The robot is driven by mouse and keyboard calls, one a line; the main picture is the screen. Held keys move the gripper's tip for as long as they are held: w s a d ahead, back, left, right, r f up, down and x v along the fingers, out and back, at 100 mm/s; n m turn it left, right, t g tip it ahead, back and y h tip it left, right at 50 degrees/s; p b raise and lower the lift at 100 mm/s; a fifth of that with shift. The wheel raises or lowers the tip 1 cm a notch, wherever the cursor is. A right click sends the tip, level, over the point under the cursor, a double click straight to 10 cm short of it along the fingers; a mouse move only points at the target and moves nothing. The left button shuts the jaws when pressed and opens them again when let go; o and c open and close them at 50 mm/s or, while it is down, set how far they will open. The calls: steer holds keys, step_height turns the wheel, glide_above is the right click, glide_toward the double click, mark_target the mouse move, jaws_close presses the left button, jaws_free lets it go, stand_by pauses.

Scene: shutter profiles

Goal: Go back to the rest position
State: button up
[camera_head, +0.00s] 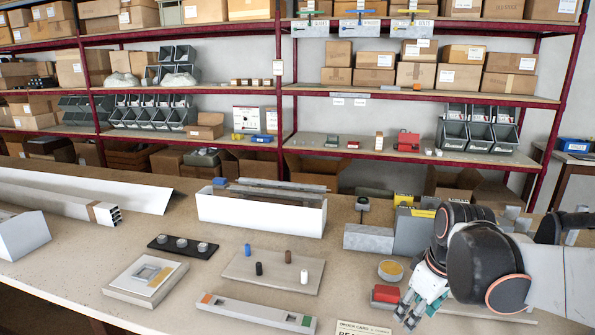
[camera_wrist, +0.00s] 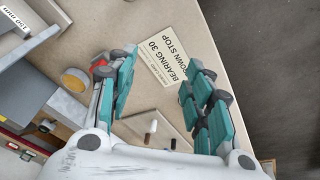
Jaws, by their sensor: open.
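My gripper (camera_head: 416,305) is at the right end of the workbench (camera_head: 215,275), low over its front part, with its fingers pointing down. In the wrist view my gripper (camera_wrist: 158,80) has its teal fingers spread wide apart, with nothing between them. The order card (camera_wrist: 168,55) lies flat on the bench beyond the fingers, its visible text including "BEARING 30" and "DOWN STOP". A small red box (camera_head: 385,294) stands just left of my gripper; I cannot tell if they touch.
A board with several small pegs (camera_head: 273,271) and a long channel piece (camera_head: 254,312) lie to the left. Tall shelves (camera_head: 420,98) stand behind the bench.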

steer(key=s+a+r+m+t, duration=0.2)
steer(key=s, duration=0.4)
steer(key=s+a+r+m+t, duration=0.2)
steer(key=s+a+m, duration=0.1)
steer(key=s, duration=0.3)
steer(key=shift+s+a+m, duration=0.2)
steer(key=shift+s+m, duration=0.1)
steer(key=shift+s, duration=0.1)
